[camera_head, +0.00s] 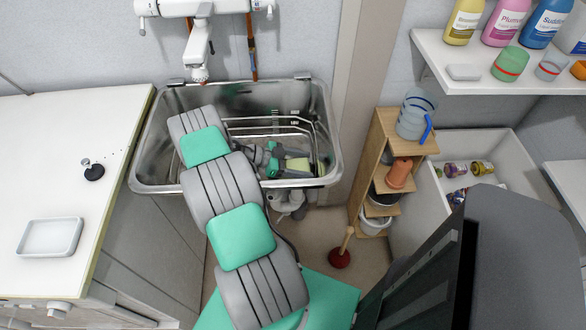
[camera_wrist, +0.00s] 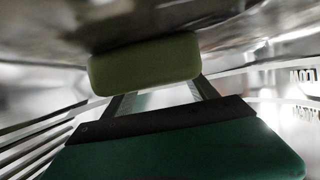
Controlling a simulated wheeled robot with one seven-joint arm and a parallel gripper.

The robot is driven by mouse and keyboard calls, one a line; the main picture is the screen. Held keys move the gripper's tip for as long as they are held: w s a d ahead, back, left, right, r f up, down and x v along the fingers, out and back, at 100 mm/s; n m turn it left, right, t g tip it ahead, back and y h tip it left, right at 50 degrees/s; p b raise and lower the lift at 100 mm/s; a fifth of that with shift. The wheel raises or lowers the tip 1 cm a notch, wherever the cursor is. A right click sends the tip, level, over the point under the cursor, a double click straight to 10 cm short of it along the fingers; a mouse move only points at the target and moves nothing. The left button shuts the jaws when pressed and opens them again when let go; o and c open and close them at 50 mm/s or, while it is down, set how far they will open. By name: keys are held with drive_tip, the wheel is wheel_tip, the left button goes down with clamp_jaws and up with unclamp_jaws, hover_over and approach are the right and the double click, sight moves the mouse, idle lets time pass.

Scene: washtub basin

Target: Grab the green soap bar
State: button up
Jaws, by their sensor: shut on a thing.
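The green soap bar (camera_wrist: 145,65) is a rounded, dull green block across the upper middle of the wrist view. My gripper (camera_wrist: 155,92) reaches it with both fingers and is shut on it. In the head view the soap (camera_head: 298,164) shows as a pale green block at the end of my gripper (camera_head: 287,161), inside the steel washtub basin (camera_head: 145,160). The soap is near the basin's front right part, by the wire rack (camera_head: 272,122). Where the fingers meet the soap is partly hidden.
The basin's steel walls and the wire rack surround my gripper closely. A white counter (camera_head: 60,150) with a soap dish (camera_head: 50,237) is at left. A wooden shelf (camera_head: 390,140) with a jug (camera_head: 416,116) stands at right. A plunger (camera_head: 340,257) is on the floor.

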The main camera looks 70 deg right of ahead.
drive_tip(key=c, duration=0.9)
drive_tip(key=shift+r, duration=0.1)
